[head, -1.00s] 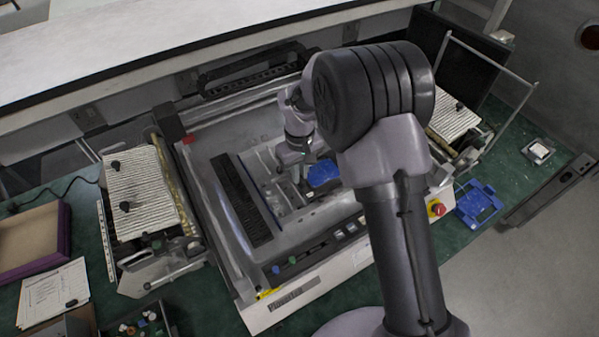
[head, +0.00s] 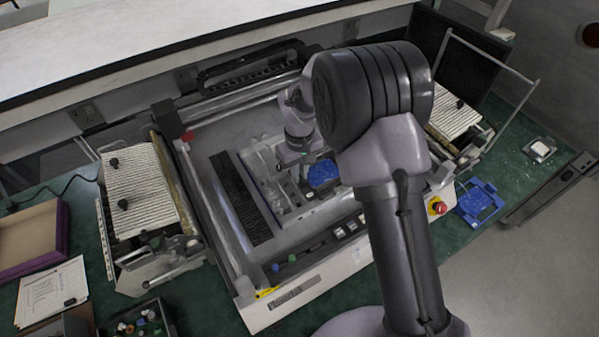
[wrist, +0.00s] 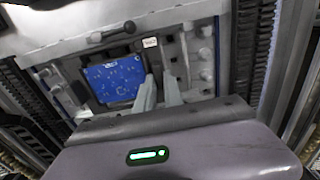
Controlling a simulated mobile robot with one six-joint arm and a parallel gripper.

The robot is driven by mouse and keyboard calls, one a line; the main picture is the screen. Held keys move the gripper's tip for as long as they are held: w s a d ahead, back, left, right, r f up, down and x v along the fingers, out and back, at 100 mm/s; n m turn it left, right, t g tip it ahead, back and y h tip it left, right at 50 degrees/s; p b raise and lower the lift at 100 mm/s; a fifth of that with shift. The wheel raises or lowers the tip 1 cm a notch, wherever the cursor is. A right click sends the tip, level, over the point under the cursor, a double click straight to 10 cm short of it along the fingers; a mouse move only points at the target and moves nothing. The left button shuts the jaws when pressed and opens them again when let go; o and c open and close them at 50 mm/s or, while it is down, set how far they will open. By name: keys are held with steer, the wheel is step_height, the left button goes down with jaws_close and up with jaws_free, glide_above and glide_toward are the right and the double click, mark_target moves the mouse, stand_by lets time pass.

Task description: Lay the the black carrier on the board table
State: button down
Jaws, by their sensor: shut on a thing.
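A blue board (wrist: 115,80) sits in a dark frame, which I take to be the black carrier (wrist: 155,58); its outline is hard to make out against the dark parts below. My gripper (wrist: 159,82) is shut on the carrier at its right side, with both fingers close together. In the head view the blue board (head: 322,173) shows just below my wrist, over the grey metal board table (head: 262,168) inside the machine. My arm hides part of the table's right side. I cannot tell whether the carrier touches the table.
A black slotted rail (head: 240,200) runs left of the table. The machine's front panel has several buttons and a red stop knob (head: 438,208). Ribbed feeder units (head: 140,190) stand at the left. A blue frame (head: 480,202) lies on the green bench at the right.

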steer(key=shift+f, duration=0.35)
steer(key=c, duration=1.4)
jaws_free()
steer(key=c, duration=0.3)
steer(key=shift+c, duration=0.2)
steer(key=shift+r, duration=0.1)
